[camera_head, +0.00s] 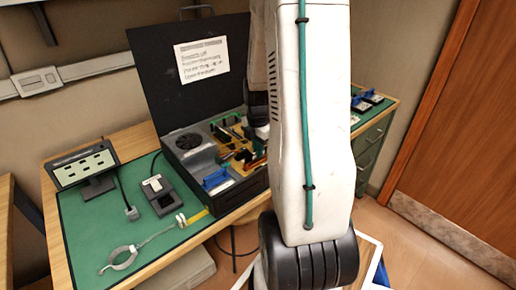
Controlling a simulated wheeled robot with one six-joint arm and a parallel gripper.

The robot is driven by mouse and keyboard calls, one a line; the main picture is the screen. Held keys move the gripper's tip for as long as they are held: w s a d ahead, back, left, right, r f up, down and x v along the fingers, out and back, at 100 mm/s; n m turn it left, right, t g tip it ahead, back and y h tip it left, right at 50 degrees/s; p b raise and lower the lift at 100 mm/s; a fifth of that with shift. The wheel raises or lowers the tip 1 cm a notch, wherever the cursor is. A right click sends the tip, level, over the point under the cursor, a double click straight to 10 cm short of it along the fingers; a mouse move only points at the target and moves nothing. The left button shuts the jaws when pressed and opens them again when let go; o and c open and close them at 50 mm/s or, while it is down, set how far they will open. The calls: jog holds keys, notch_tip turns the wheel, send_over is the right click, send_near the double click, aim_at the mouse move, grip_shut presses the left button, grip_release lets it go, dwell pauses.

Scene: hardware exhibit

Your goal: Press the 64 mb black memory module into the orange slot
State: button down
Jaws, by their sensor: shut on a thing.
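An open black case (236,200) stands on the green mat, its lid (165,90) raised with a white paper label. Inside, an orange-tan board area (243,158) carries small dark and coloured parts. I cannot make out which part is the orange slot. The 64 mb black memory module cannot be picked out in this view. My large white arm link hides the right part of the case. A dark part of my wrist shows just left of that link, above the case's inside. My gripper's fingers and anything between them are hidden.
A small display (82,166) on a stand, a grey device (162,193) with a cable, and a metal ring with a handle (122,258) lie left on the green mat (90,222). A second green bench (372,110) with small blue items stands behind my arm.

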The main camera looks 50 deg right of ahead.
jog(key=shift+f, duration=0.9)
dwell(1.4)
jog(key=c, duration=1.5)
grip_release()
jog(key=o, duration=0.3)
jog(key=shift+r, duration=0.65)
jog(key=shift+r, duration=2.95)
